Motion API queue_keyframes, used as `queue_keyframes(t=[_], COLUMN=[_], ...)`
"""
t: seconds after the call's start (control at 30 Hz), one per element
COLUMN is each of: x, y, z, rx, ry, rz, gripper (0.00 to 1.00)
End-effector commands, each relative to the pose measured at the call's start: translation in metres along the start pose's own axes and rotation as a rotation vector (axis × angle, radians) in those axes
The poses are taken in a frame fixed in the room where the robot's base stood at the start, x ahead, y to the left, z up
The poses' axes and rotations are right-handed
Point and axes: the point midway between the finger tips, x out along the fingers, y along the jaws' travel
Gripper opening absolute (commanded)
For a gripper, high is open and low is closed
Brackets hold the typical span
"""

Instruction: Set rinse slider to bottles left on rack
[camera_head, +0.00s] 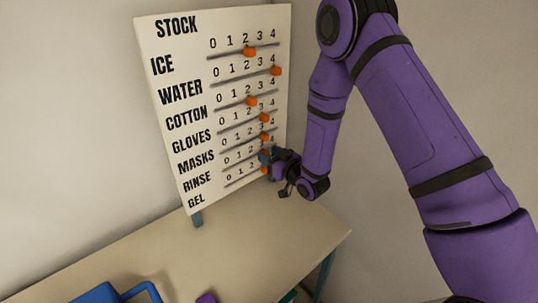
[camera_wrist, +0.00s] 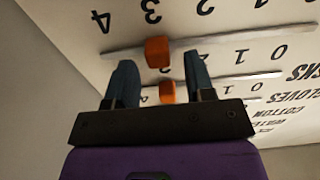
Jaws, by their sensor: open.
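The white STOCK board (camera_head: 165,110) stands tilted on the table, with several labelled rows, each with a 0–4 scale and an orange slider. My gripper (camera_head: 267,157) is at the right end of the lower rows, close to the RINSE row, and hides part of it. In the wrist view the board is upside down. My open gripper (camera_wrist: 160,68) has one finger on each side of an orange slider (camera_wrist: 157,52), apparently the RINSE one, near 3. Finger contact cannot be told. A second orange slider (camera_wrist: 167,92) sits on the row beyond, apparently MASKS.
The GEL slider (camera_head: 264,171) is just below my gripper. The tabletop (camera_head: 240,240) is clear in front of the board. A blue object with a handle (camera_head: 98,294) and a purple item (camera_head: 207,298) are at the near edge of the picture. No bottle rack is visible.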

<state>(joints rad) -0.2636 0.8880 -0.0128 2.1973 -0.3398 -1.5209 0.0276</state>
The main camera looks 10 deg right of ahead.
Motion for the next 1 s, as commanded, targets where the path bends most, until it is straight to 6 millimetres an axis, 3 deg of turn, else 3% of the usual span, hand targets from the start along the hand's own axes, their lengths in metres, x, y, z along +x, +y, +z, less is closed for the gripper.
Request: queue_keyframes(t=[0.5, 0.7, 1.0], x=[-0.086, -0.100, -0.101], y=[0.001, 0.001, 0.000], z=[0.001, 0.000, 0.000], rx=[0.001, 0.001, 0.001], ry=[-0.002, -0.001, 0.000], rz=[0.002, 0.001, 0.001], gripper=[0.49, 0.49, 0.49])
